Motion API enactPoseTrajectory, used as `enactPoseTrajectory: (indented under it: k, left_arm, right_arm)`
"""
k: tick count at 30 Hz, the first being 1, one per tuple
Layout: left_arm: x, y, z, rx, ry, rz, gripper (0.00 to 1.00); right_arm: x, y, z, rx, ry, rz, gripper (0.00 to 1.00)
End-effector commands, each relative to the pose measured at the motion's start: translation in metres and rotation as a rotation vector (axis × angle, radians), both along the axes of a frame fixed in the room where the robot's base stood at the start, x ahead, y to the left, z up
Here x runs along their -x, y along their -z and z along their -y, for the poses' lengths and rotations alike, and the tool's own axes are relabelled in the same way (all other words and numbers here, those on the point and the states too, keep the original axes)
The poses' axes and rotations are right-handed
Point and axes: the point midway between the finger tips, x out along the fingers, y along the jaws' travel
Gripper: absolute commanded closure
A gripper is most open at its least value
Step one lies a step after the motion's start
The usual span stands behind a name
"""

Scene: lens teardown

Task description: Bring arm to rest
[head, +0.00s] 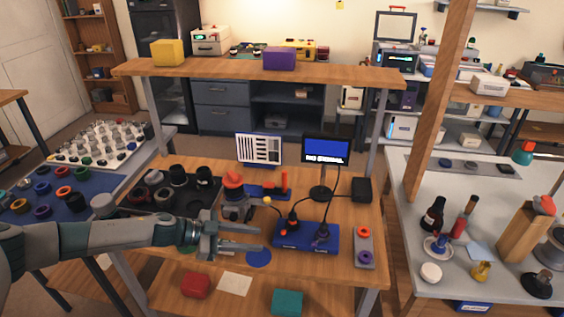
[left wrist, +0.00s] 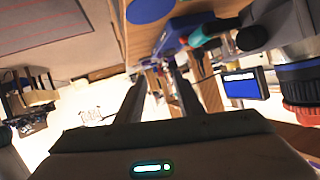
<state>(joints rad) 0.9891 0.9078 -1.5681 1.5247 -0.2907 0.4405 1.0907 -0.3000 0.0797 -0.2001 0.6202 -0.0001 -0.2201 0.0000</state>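My left gripper (head: 262,240) reaches in from the left over the front of the wooden workbench (head: 345,270). Its two fingers are spread apart with nothing between them. In the left wrist view the fingers (left wrist: 160,90) also stand apart and empty. A blue disc (head: 258,257) lies on the bench just below the fingertips; it shows in the left wrist view too (left wrist: 150,10). A red-topped device (head: 234,190) stands behind the gripper. My right gripper is in neither view.
A black tray (head: 150,180) with dark cylinders lies behind my forearm. A blue base (head: 306,236), a small monitor (head: 326,152) and a grey strip with rings (head: 364,248) stand to the right. A shelf with a yellow box (head: 168,52) and purple box (head: 280,58) spans the back.

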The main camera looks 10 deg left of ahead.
Motion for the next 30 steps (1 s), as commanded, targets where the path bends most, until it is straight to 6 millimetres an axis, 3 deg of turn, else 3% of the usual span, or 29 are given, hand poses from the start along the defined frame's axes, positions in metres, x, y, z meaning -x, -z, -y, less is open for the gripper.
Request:
enactPoseTrajectory:
  k: [4,8,18,21,25,30]
  left_arm:
    - [0.001,0.001,0.006,0.007,-0.001,0.003,0.66]
    - [0.004,0.004,0.026,0.027,-0.016,0.02,0.66]
    - [0.027,0.005,0.123,0.134,-0.181,0.089,0.66]
    - [0.035,0.003,0.143,0.156,-0.262,0.093,0.66]
    - [0.047,0.002,0.158,0.167,-0.377,0.075,0.66]
    - [0.066,0.007,0.156,0.147,-0.539,0.02,0.66]
  right_arm:
    - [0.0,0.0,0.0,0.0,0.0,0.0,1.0]
    - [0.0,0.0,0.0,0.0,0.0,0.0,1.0]
    - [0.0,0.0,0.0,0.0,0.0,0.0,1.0]
    - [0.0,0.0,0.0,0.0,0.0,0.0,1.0]
    - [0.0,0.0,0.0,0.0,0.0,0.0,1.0]
    - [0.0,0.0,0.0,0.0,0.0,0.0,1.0]
